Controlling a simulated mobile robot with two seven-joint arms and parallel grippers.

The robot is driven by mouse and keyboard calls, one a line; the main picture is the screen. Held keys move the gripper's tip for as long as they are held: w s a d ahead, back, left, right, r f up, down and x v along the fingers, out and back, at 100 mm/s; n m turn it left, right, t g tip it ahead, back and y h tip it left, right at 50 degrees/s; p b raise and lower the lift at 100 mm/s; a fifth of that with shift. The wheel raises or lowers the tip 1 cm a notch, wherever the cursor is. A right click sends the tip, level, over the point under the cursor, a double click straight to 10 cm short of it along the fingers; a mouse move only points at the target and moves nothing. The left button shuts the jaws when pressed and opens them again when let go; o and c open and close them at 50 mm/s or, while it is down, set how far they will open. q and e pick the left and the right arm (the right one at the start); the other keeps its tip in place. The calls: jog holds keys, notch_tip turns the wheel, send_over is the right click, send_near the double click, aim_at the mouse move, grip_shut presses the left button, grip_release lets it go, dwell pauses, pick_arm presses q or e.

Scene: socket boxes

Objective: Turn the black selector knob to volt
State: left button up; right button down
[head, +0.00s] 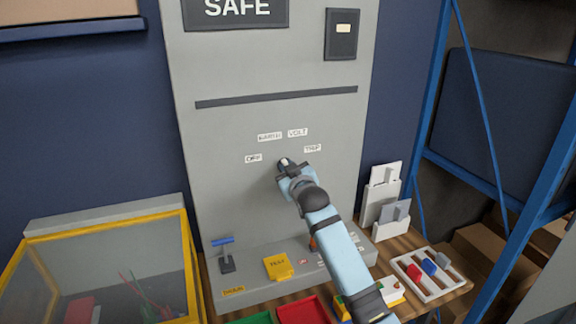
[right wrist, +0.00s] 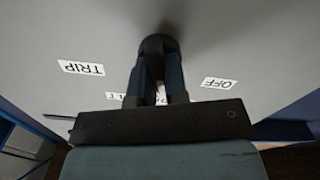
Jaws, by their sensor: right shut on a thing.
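The black selector knob (right wrist: 158,45) sits on the grey panel face (head: 225,135). Labels OFF (head: 254,158), a partly blurred one (head: 269,136), VOLT (head: 298,132) and TRIP (head: 312,149) are set around it. My right gripper (head: 285,168) reaches the panel and covers most of the knob in the head view. In the right wrist view its two fingers (right wrist: 157,75) are shut on the knob from both sides. The fingers partly hide the labels between TRIP and OFF there. Which label the knob points to cannot be told. My left gripper is not in view.
A blue-handled lever (head: 224,252) and a yellow block (head: 278,267) are on the panel's lower ledge. A yellow-framed clear case (head: 188,262) stands left. A white rack (head: 430,274) with coloured pieces and white holders (head: 379,200) are right, near a blue frame (head: 433,90).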

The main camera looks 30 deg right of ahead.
jog(key=m+p, duration=0.2)
jog(key=m, duration=0.3)
jog(key=shift+r+p, duration=0.1)
jog(key=shift+p, duration=0.25)
jog(key=shift+d+m+p, duration=0.1)
jog(key=shift+m+p, duration=0.45)
jog(key=shift+m, duration=1.15)
jog(key=c, duration=1.1)
grip_release()
jog(key=shift+c, duration=0.2)
jog(key=shift+s, duration=0.15)
